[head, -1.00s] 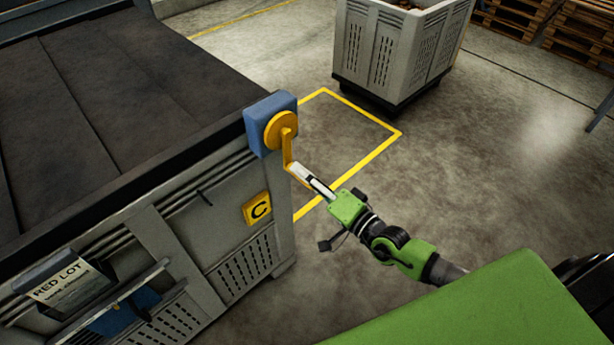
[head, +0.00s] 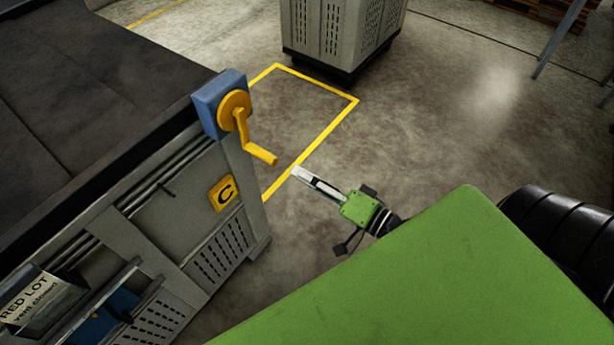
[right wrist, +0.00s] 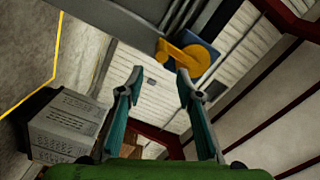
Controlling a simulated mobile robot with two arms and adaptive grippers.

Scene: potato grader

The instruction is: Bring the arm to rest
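My right gripper (head: 297,172) is to the right of the yellow crank handle (head: 262,153) in the head view, with a small gap between its fingertips and the handle's end. My left gripper is not in view.
Another grey bin (head: 340,35) stands at the back. Floor inside the yellow outline (head: 335,123) is clear.

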